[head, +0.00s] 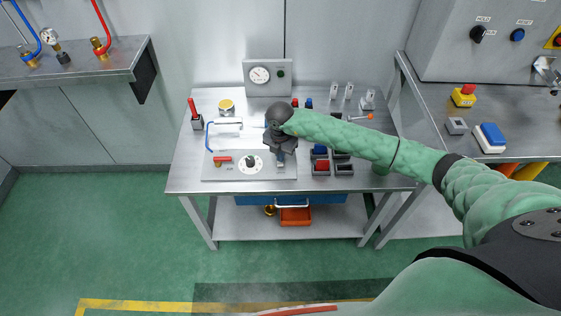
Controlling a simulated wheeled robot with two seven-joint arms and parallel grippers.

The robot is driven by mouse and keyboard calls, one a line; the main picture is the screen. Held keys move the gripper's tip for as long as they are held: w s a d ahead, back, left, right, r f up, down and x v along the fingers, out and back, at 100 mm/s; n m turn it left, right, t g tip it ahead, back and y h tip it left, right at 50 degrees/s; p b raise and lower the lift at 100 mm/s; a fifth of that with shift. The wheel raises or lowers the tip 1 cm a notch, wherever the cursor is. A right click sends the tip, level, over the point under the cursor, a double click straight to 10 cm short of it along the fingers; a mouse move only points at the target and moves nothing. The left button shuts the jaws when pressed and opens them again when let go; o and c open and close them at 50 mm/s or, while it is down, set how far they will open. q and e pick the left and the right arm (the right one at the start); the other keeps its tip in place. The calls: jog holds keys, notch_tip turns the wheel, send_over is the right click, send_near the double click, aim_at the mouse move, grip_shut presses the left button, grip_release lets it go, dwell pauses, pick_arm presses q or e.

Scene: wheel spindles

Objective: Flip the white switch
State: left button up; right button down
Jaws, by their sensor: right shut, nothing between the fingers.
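My right arm reaches in from the right over the metal table (190,180). My right gripper (285,154) is dark, points down and is shut and empty. It is over the right part of the pale control panel (225,172). A small pale fitting (281,165) shows just below the fingertips; I cannot tell whether it is the white switch or whether the fingers touch it. The gripper and wrist hide part of the panel there. My left gripper is not in view.
A dial (251,163) and a red handle (222,159) sit on the panel left of the gripper. Red and black blocks (321,167) stand close on its right. A gauge box (268,77) stands at the back. A second bench (430,98) is at the right.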

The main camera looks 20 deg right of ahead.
dwell(0.6)
jog(key=shift+f+b, duration=0.65)
jog(key=shift+f, duration=0.35)
dwell(0.6)
jog(key=shift+r+p, duration=1.55)
jog(key=shift+r, duration=2)
